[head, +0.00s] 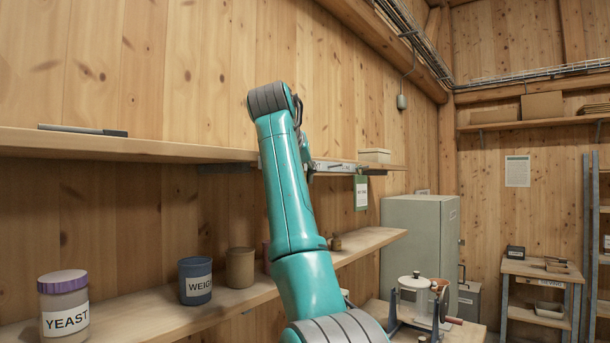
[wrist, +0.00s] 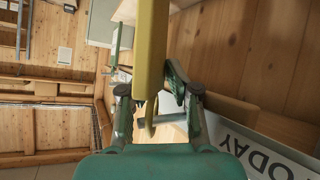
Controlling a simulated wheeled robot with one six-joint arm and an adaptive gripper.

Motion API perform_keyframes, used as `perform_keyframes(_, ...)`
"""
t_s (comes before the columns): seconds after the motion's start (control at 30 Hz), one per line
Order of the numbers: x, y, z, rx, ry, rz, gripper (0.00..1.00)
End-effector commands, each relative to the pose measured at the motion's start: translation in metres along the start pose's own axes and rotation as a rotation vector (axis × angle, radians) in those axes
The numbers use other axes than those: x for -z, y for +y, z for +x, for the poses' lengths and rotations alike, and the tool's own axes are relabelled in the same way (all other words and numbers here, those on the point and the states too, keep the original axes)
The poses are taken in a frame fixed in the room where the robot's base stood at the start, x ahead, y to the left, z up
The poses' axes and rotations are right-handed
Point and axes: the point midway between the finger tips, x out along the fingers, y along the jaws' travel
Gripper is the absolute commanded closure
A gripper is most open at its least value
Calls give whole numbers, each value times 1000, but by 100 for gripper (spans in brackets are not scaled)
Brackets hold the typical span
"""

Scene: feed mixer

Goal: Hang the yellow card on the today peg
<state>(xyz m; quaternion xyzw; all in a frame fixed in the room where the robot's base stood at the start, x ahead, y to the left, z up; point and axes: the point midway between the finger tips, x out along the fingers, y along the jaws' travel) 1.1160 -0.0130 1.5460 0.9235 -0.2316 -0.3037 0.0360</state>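In the wrist view the yellow card (wrist: 151,45) is seen nearly edge-on as a long yellow strip between the fingers of my gripper (wrist: 158,98). The fingers look closed on it, though the exact contact is partly hidden. A white sign reading TODAY (wrist: 268,155) is at the lower right, beside my right finger. A tan wooden piece (wrist: 232,108) lies between that finger and the sign; I cannot tell whether it is the today peg. In the head view my arm hides the gripper, and I cannot make out the card there.
A long upper shelf (head: 130,147) runs along the wall, with a dark marker-like bar on it. The lower shelf (head: 125,316) holds a YEAST jar (head: 63,305), a blue cup (head: 195,281) and a tan cup (head: 240,268). A grey-green cabinet (head: 418,235) stands beyond.

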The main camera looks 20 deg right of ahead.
Motion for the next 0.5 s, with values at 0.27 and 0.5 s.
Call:
perform_keyframes(0.27,-1,-8,-46,18,4,-6,53)
perform_keyframes(0.5,5,1,-99,13,21,5,53)
